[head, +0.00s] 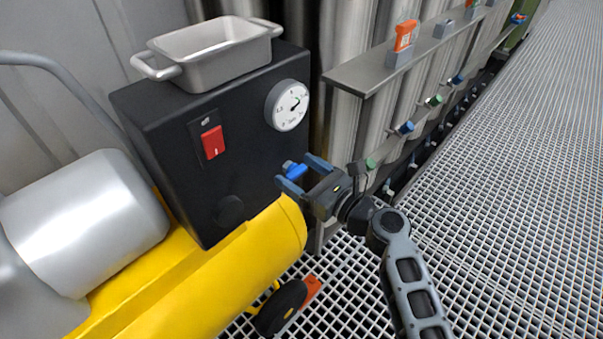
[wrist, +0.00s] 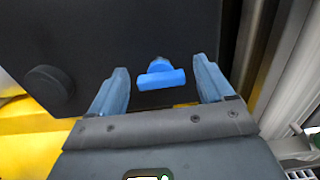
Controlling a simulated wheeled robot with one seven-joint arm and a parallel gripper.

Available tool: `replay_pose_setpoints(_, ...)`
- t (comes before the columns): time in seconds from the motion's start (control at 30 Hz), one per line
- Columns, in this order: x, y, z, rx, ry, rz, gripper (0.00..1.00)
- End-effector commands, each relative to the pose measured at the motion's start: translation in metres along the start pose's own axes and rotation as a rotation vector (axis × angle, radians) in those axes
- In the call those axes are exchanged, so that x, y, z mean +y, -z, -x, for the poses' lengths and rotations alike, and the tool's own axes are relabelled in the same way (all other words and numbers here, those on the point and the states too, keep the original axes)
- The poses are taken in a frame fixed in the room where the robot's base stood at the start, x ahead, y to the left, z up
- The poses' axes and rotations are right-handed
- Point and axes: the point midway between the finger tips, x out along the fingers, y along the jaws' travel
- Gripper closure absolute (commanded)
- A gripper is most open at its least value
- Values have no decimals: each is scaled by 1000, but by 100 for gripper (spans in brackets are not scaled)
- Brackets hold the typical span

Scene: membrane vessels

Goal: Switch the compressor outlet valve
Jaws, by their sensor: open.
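The compressor outlet valve has a blue handle (head: 296,170) on the front face of the black compressor box (head: 255,155), low and near its right edge. In the wrist view the blue handle (wrist: 161,79) is a T-shaped knob with its bar lying nearly level. My gripper (head: 304,175) is open, with one blue finger on each side of the handle. In the wrist view my gripper (wrist: 160,88) shows the handle between the fingers, with a gap on both sides and no visible contact.
The box carries a red switch (head: 213,142), a round gauge (head: 288,105) and a metal tray (head: 215,52) on top. A yellow tank (head: 215,275) lies below. Steel vessels with small valves and a shelf (head: 375,68) stand to the right. The grating floor (head: 500,200) is open at right.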

Motion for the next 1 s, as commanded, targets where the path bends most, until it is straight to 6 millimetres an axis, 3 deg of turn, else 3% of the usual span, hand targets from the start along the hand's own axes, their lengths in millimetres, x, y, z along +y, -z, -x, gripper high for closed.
replay_pose_setpoints(0.07, 0, 0, 0, 0, 0, 0, 20)
replay_pose_setpoints(0.63, 0, 0, 0, 0, 0, 0, 75)
replay_pose_setpoints(1.0, 0, 1, 1, 0, 0, 63, 75)
